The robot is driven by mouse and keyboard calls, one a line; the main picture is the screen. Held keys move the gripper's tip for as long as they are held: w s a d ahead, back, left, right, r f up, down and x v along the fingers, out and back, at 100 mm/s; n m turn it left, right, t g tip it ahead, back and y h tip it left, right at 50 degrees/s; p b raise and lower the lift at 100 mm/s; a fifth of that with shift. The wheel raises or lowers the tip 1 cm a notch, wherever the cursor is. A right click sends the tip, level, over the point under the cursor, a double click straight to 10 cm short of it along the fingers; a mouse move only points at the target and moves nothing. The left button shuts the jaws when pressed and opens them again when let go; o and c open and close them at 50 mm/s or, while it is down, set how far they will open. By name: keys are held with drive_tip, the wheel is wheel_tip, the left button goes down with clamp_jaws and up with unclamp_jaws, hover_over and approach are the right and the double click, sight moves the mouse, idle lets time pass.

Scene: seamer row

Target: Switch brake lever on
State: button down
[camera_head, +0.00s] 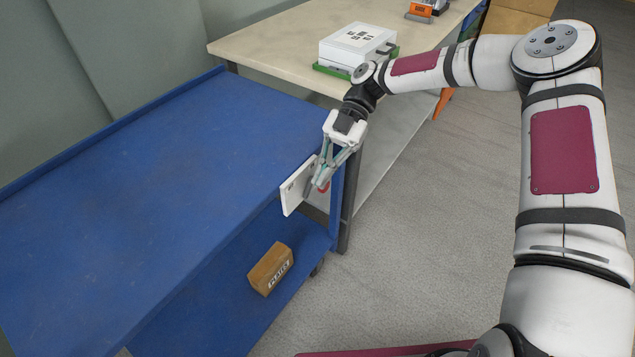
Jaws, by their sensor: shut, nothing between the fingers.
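A white plate (291,196) is fixed upright at the near right corner of the blue cart. A small red part (323,187) shows at the plate, partly behind my fingers. A thin grey piece (307,190) also shows in front of the plate; I cannot tell whether it is the brake lever or a fingertip. My gripper (318,184) is shut and empty, pointing down at the plate's right side. Its fingertips are at or very close to the plate and the red part. Contact cannot be told, and the lever's position is largely hidden.
The blue cart (150,180) has a bare top and a lower shelf with a brown box (271,269). A pale table (270,42) behind it carries a white box (357,44) on a green base and an orange-grey item (427,9). Grey floor (430,230) is open at right.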

drive_tip(key=shift+w+d+b, duration=0.25)
drive_tip(key=shift+w+b, duration=0.05)
drive_tip(key=shift+b, duration=0.1)
idle(0.4)
